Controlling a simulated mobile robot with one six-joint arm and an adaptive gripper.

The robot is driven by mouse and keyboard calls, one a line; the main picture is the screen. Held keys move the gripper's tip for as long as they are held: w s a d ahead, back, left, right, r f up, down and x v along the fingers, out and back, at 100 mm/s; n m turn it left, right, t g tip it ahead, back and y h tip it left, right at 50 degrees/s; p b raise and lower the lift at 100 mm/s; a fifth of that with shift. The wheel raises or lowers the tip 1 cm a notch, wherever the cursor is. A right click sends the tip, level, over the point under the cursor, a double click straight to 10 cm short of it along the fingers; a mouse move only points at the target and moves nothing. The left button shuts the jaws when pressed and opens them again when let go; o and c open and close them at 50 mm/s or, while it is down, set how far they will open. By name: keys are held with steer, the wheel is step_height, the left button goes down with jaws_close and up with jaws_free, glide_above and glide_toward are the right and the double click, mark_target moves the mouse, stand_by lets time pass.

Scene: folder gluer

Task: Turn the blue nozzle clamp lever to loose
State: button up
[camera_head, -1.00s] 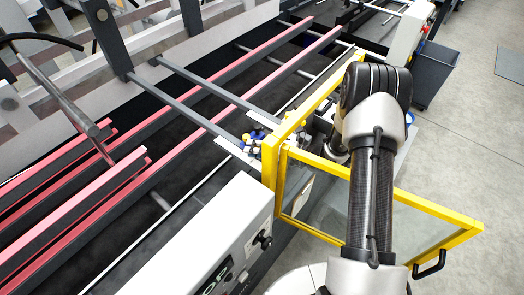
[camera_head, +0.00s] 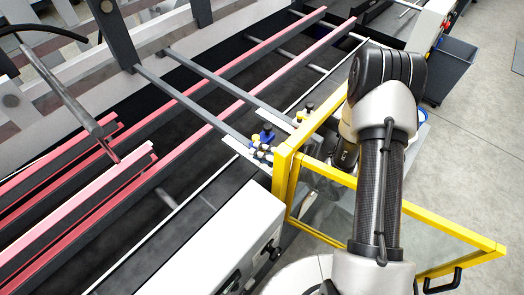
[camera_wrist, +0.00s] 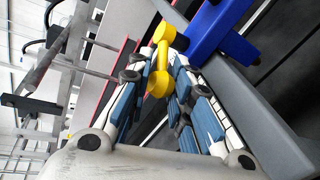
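The blue clamp (camera_head: 266,134) sits at the end of a grey cross bar, just left of the yellow guard frame, with small yellow and white parts beside it. In the wrist view a blue block (camera_wrist: 218,34) shows large at the top, on a grey bar. A yellow dumbbell-shaped piece (camera_wrist: 160,58) lies left of the block, its lower end between the fingertips. My gripper (camera_wrist: 157,78) is open, blue-padded fingers either side of that piece; contact cannot be told. Which part is the lever is unclear.
The yellow guard frame (camera_head: 283,165), with clear panels, stands beside my arm. A second cross bar (camera_head: 215,82) ends in a dark-knobbed clamp (camera_head: 305,111) behind the blue one. Long red-topped rails (camera_head: 190,92) run to the left. A white machine panel (camera_head: 225,240) stands in front.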

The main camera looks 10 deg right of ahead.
steer(key=o, duration=0.5)
steer(key=shift+v, duration=6)
steer(key=shift+f, duration=0.1)
steer(key=shift+c, duration=0.4)
